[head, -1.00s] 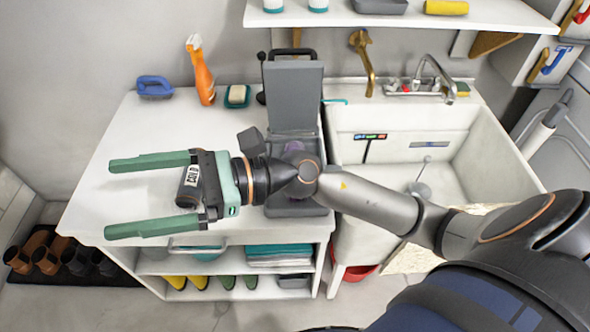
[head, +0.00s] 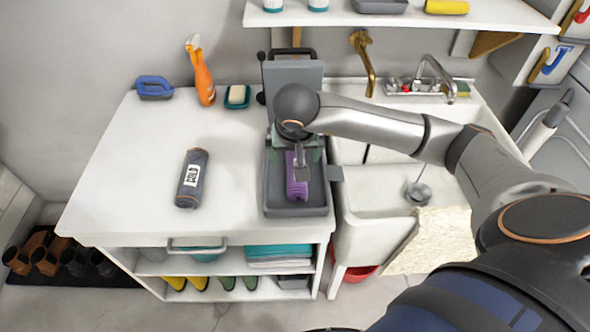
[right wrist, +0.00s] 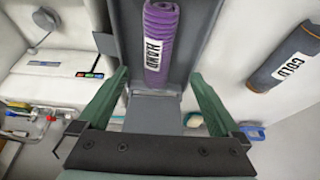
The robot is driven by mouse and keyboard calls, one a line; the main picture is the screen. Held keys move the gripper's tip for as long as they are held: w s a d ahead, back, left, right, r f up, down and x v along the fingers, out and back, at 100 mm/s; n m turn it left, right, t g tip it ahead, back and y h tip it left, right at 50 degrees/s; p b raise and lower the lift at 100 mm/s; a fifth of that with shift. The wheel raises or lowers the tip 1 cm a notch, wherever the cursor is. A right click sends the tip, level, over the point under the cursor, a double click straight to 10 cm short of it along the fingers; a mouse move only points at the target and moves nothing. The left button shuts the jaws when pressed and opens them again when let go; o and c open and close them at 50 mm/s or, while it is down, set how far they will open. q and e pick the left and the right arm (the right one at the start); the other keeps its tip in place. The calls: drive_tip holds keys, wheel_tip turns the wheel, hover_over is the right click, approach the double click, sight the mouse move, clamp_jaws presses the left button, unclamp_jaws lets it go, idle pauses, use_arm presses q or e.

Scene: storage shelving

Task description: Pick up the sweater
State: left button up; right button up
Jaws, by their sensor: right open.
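Two rolled cloths show, and I cannot tell for sure which is the sweater. A purple ribbed roll (head: 297,188) lies in an open grey box (head: 275,209); in the right wrist view its label on the purple roll (right wrist: 160,40) reads "HAND". A dark grey roll (head: 192,178) labelled "COLD" lies on the white counter, left of the box. My right gripper (right wrist: 160,84) is open and empty, above the back part of the box. Its fingers point toward the purple roll and stand apart from it. In the head view my wrist partly hides them. My left gripper is out of view.
The box's raised lid (head: 291,90) stands behind my right gripper. A white sink (head: 370,205) with a faucet is to the right. An orange spray bottle (head: 202,75), blue brush (head: 154,87) and soap dish (head: 237,96) stand along the back.

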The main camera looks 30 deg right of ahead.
drive_tip(key=x, duration=0.8)
drive_tip(key=shift+w+d+f, duration=0.1)
drive_tip(key=shift+d+f, duration=0.1)
drive_tip(key=shift+f, duration=0.2)
drive_tip(key=shift+c, duration=0.4)
drive_tip(key=c, duration=1.5)
drive_tip(key=shift+r, duration=0.1)
clamp_jaws()
